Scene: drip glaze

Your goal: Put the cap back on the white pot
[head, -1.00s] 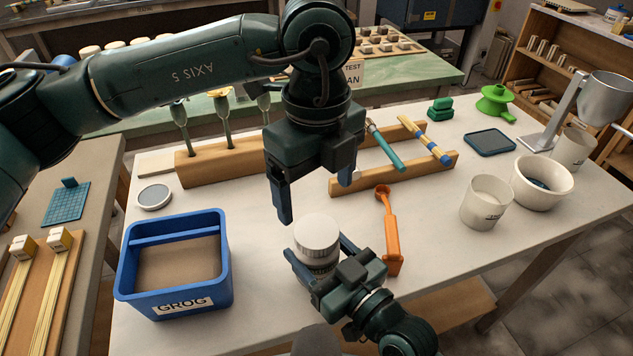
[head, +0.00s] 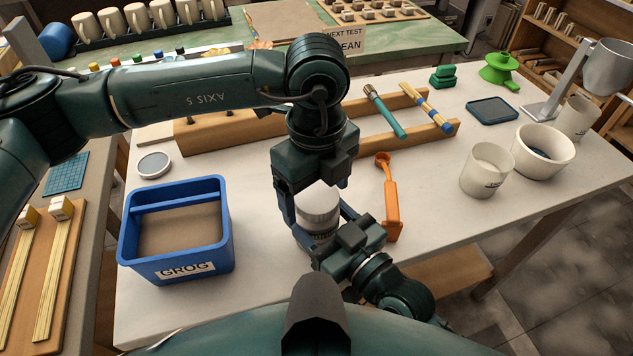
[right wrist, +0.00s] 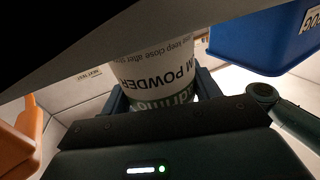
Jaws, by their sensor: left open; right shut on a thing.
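The white pot (head: 322,234) is upright between the fingers of my right gripper (head: 326,228), which is shut on it. Its printed label shows in the right wrist view (right wrist: 160,75). A white ridged cap (head: 317,203) sits on top of the pot; I cannot tell whether it is fully seated or tightened. My left gripper (head: 313,198) points down from above with its jaws open. One finger is beside the cap's left side; the other is largely hidden, and I cannot tell whether either finger touches the cap.
A blue GROG bin (head: 178,269) stands left of the pot. An orange tool (head: 391,205) lies close on the right, and a wooden rack (head: 398,155) with brushes stands behind. A white cup (head: 486,168) and bowl (head: 543,150) are farther right, with bare table between.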

